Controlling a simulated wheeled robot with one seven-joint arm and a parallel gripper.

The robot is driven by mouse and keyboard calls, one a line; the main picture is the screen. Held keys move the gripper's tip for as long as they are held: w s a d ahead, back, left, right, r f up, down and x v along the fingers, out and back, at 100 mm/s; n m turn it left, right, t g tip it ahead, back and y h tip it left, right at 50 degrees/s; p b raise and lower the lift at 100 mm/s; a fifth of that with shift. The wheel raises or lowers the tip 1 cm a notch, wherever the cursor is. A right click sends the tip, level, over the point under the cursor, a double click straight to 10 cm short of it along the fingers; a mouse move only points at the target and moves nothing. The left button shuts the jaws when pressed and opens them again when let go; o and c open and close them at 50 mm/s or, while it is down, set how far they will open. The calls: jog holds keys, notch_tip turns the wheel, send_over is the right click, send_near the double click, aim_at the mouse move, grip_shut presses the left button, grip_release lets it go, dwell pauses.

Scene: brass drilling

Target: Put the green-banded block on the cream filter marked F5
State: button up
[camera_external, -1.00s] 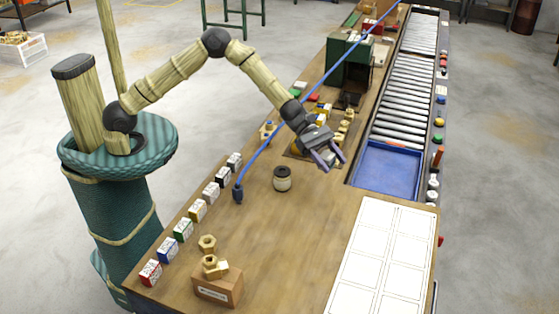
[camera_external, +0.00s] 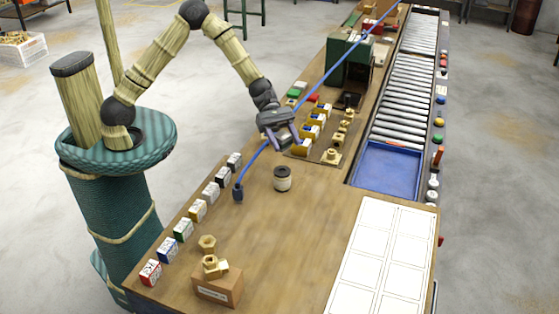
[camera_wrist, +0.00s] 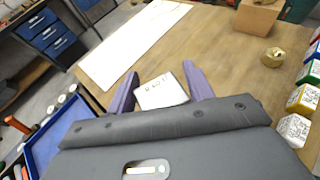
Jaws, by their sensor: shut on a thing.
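No coloured band shows on the held block. In the external view my gripper (camera_external: 283,137) is above the table's left side, beside the brown board; the held block cannot be made out there. A green-banded block (camera_external: 183,230) stands in the row along the left table edge.
Other colour-banded blocks stand in that row. A blue cable (camera_external: 260,152) crosses near my gripper. The brown board (camera_external: 325,158) holds several yellow-and-white blocks and brass parts. A blue tray (camera_external: 385,168), a white panelled sheet (camera_external: 383,262) and a box (camera_external: 218,287) lie around.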

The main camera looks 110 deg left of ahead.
send_over(285, 174)
jog(key=shift+f, duration=2.4)
jog(key=shift+f+p, duration=0.5)
jog(key=shift+f, duration=1.6)
jog(key=shift+f, duration=0.1)
jog(key=o, duration=1.4)
